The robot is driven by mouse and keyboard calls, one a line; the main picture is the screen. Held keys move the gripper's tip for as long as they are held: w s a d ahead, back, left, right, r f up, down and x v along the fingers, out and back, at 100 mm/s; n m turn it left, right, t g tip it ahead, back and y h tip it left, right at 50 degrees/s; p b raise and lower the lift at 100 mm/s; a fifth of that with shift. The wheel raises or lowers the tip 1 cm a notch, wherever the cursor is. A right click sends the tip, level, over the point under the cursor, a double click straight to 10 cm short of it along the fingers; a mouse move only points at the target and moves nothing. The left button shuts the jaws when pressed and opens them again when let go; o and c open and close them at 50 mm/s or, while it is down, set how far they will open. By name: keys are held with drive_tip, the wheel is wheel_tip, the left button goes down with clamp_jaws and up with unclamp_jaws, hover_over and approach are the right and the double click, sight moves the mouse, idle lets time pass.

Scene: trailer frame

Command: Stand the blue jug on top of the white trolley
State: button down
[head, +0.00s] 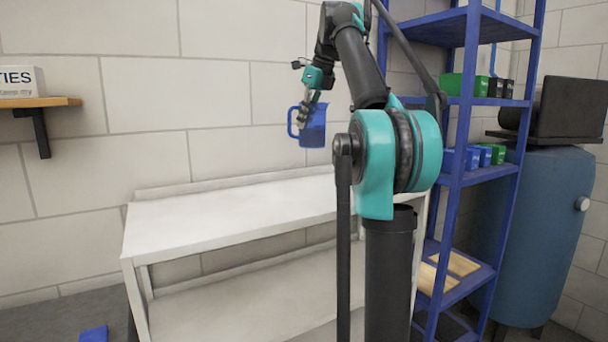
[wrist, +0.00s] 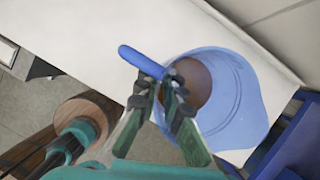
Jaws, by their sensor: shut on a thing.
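The blue jug (head: 313,128) hangs in the air above the white trolley (head: 225,217), roughly upright, with its handle to the left. My gripper (head: 311,101) is shut on the jug near its upper part. In the wrist view, my gripper's fingers (wrist: 168,95) close on the jug's near rim beside the handle. The jug (wrist: 238,105) is seen from above, with a round brown area inside it. The trolley's white top (wrist: 95,30) shows beneath it, and I see a clear gap between jug and trolley in the head view.
The trolley top is bare where visible; my arm hides its right part. A blue shelf rack (head: 466,130) with bins stands close on the right, beside a blue tank (head: 545,230). A wall shelf (head: 40,102) with a white box is at left. A tiled wall stands behind.

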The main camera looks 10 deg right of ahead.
wheel_tip(320, 180, down, 16)
drive_tip(key=shift+r, duration=0.15)
idle(0.3)
drive_tip(key=c, duration=1.6)
unclamp_jaws()
drive_tip(key=shift+c, duration=0.2)
drive_tip(key=v, duration=1.2)
